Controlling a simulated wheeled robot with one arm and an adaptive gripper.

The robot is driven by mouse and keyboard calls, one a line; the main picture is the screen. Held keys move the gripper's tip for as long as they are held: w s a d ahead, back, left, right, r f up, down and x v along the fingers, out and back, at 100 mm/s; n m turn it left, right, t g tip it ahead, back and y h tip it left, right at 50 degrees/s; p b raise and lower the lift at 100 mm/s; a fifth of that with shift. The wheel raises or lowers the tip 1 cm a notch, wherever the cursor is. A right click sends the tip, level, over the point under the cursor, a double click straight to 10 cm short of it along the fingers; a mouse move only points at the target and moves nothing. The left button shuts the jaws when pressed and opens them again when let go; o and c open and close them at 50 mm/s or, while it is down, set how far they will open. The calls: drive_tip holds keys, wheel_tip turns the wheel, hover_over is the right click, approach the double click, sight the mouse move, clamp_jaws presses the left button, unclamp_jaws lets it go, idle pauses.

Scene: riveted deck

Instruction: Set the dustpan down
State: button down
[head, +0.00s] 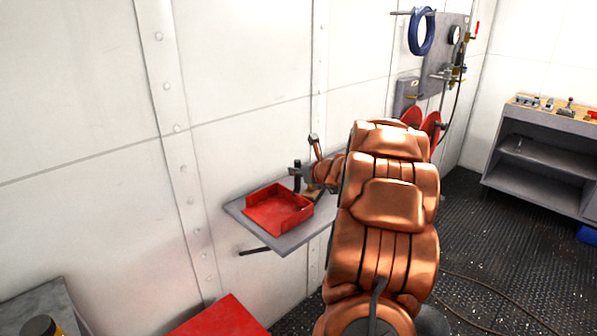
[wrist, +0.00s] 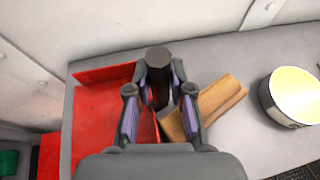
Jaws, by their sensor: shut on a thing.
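The red dustpan (head: 275,209) lies level at the grey wall shelf (head: 290,242), its open tray near the shelf's left end. It also fills the left of the wrist view (wrist: 98,118). A dark upright handle with a round top (wrist: 158,57) rises at the pan's right side. My gripper (wrist: 159,98) is shut on this handle, a finger on either side. In the head view the handle (head: 297,174) shows just left of my gripper, which my copper-coloured arm partly hides. The pan looks at shelf height; I cannot tell whether its underside touches the shelf.
A wooden block (wrist: 222,100) lies right of my gripper on the shelf. A round tin with a pale top (wrist: 291,98) stands farther right. The white riveted wall (head: 240,100) is close behind. A red surface (head: 222,318) is below, at the front.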

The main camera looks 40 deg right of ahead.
drive_tip(key=c, duration=1)
unclamp_jaws()
drive_tip(key=shift+c, duration=0.2)
drive_tip(key=shift+r, duration=0.1)
drive_tip(key=shift+s+r, duration=0.1)
drive_tip(key=v, duration=1.1)
drive_tip(key=shift+s, duration=0.4)
drive_tip(key=shift+a+r, duration=0.1)
drive_tip(key=shift+a, duration=0.1)
